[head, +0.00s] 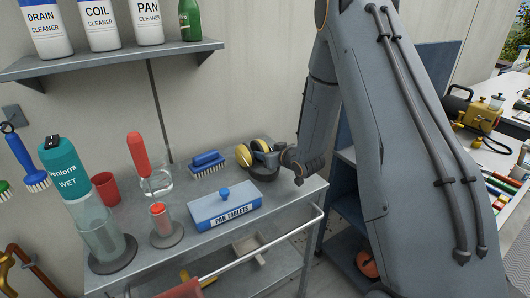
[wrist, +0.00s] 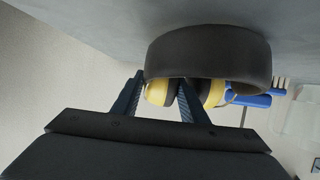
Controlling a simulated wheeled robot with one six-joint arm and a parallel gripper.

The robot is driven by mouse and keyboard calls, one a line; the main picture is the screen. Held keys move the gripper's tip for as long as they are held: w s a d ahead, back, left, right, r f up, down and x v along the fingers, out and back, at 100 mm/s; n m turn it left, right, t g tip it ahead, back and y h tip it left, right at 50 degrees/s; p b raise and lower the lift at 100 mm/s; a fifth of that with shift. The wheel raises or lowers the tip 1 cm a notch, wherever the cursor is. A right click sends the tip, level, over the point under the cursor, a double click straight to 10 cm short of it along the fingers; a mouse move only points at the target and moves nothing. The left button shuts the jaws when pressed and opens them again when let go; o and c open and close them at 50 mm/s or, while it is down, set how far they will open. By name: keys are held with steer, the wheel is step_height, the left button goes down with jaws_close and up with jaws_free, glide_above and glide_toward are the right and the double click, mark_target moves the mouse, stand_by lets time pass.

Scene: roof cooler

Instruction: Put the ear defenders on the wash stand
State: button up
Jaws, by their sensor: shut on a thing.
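The ear defenders (head: 243,156), with yellow cups and a dark headband, are at the back right of the grey metal stand's top (head: 290,205). I take this stand to be the wash stand. My gripper (head: 261,152) reaches in from the right and is shut on them. In the wrist view, a yellow cup of the ear defenders (wrist: 157,94) sits between the fingers of my gripper (wrist: 160,82). The wide black headband crosses in front of the fingertips, close to the grey surface. I cannot tell whether they touch the top.
A blue brush (head: 207,163) lies just left of the ear defenders. A blue pan tablets box (head: 225,207) is nearer the front. A glass jar (head: 157,182), a red cup (head: 105,188) and a teal bottle (head: 65,168) stand further left. A rail (head: 265,238) runs along the front.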

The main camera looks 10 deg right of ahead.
stand_by(0.3)
steer(key=o, duration=1.2)
steer(key=shift+f, duration=0.1)
steer(key=b+v, duration=0.2)
steer(key=v, duration=1)
steer(key=shift+s+h, duration=0.25)
steer(key=shift+h, duration=0.05)
steer(key=s+g+h, duration=0.1)
steer(key=s, duration=0.2)
steer(key=s+m+g+h, duration=0.1)
steer(key=s+g, duration=0.1)
steer(key=s, duration=0.1)
steer(key=s+m+g+h, duration=0.1)
steer(key=s+g, duration=0.1)
steer(key=s, duration=0.1)
steer(key=shift+d+f+h, duration=0.25)
steer(key=shift+f+h, duration=0.05)
steer(key=shift+f, duration=0.05)
steer(key=s+a+g, duration=0.2)
steer(key=s+g, duration=0.1)
steer(key=s, duration=0.6)
steer(key=s+a+r+m+g, duration=0.1)
steer(key=s+a+g, duration=0.1)
steer(key=s, duration=0.6)
steer(key=shift+s+a+r+m+g, duration=0.3)
steer(key=shift+s+a+r+g, duration=0.1)
steer(key=shift+g, duration=0.5)
